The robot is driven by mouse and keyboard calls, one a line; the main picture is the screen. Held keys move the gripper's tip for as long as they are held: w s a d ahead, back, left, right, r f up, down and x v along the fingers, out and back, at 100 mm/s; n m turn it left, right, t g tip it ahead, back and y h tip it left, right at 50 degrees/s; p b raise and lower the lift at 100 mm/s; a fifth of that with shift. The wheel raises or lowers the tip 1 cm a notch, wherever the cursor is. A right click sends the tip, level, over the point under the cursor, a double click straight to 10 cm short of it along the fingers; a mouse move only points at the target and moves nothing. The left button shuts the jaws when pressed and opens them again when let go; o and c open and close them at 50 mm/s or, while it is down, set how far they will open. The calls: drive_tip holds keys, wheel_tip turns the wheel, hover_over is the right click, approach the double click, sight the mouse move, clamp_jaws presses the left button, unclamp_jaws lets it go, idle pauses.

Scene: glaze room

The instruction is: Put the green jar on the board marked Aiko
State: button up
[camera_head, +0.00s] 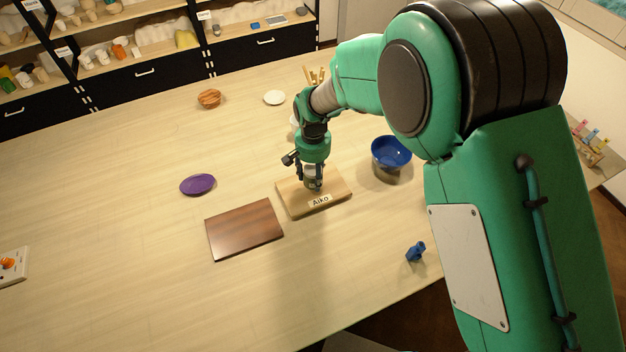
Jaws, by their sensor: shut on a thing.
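The light wooden board marked Aiko (335,189) lies flat near the middle of the table, its label on the front edge. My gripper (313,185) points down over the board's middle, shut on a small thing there. That thing is mostly hidden by the fingers; it is likely the green jar, but its colour and shape are hard to make out. I cannot tell whether it touches the board. No other green jar shows on the table.
A dark brown board (244,230) lies at the front left of the Aiko board. A purple plate (198,185) is to the left, a blue bowl (391,152) to the right, a small blue object (416,252) at the front right. The left table is mostly clear.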

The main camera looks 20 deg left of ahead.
drive_tip(key=shift+f, duration=1.2)
drive_tip(key=shift+f, duration=0.1)
drive_tip(key=o, duration=1.4)
drive_tip(key=shift+c, duration=0.2)
wheel_tip(320, 180, up, 12)
drive_tip(key=shift+r, duration=0.15)
